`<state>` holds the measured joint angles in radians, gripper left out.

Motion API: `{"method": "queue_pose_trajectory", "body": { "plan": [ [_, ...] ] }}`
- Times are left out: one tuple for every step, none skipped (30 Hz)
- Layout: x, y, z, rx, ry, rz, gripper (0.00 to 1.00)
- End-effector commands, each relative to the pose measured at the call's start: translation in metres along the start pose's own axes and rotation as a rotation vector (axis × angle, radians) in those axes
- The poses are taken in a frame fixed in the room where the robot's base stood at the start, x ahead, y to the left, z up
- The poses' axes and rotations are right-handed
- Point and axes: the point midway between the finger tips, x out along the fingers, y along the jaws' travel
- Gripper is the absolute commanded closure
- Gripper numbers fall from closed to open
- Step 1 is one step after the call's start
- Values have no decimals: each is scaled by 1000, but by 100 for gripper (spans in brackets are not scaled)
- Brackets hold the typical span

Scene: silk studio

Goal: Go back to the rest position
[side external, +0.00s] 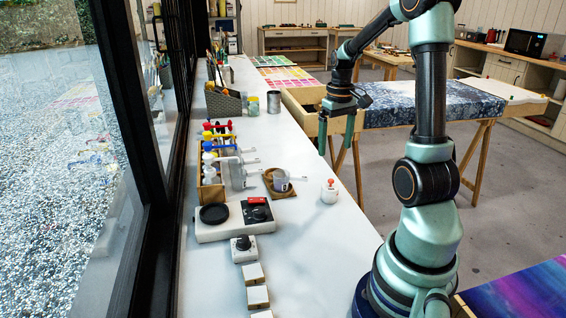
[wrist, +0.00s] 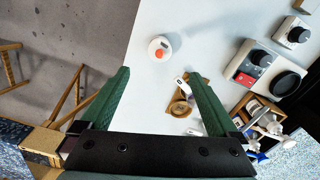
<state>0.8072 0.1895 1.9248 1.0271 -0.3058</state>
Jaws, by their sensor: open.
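My gripper (side external: 336,134) is open and empty, with its green fingers pointing down in the side external view. It hangs in the air near the right edge of the white counter, short of the wooden-framed table with blue patterned cloth. In the wrist view my gripper's (wrist: 158,100) two fingers are spread wide, with nothing held between them. Between and beyond the fingertips I see the counter, a small white pot with a red knob (wrist: 160,48) and a wooden tray (wrist: 201,80) with a small cup on it.
The white counter (side external: 340,247) holds the white pot (side external: 329,193), a hot plate unit (side external: 228,228), a rack of coloured-top bottles (side external: 211,190), white blocks (side external: 257,296) and a brush box (side external: 223,104). A window lies left. A blue cloth table (side external: 430,102) stands behind my arm.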

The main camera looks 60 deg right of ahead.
Motion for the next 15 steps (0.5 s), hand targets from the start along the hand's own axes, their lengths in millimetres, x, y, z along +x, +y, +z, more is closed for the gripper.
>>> {"method": "queue_pose_trajectory", "body": {
  "plan": [
    [0, 0, 0, 0, 0, 0, 4],
    [0, 0, 0, 0, 0, 0, 4],
    [0, 0, 0, 0, 0, 0, 4],
    [0, -1, 0, -1, 1, 0, 4],
    [-1, -2, 0, -4, 3, 1, 4],
    [-3, -6, 0, -11, 9, 3, 4],
    [-6, -10, 0, -18, 16, 5, 4],
    [-9, -17, -1, -29, 25, 7, 4],
    [-14, -27, 0, -46, 41, 11, 4],
    [-19, -37, 0, -62, 56, 14, 4],
    [-24, -48, 1, -80, 73, 17, 4],
    [-31, -63, 3, -107, 99, 20, 4],
    [-37, -76, 5, -127, 119, 21, 4],
    [-42, -88, 8, -149, 140, 21, 4],
    [-48, -105, 13, -176, 168, 20, 4]
  ]
}}
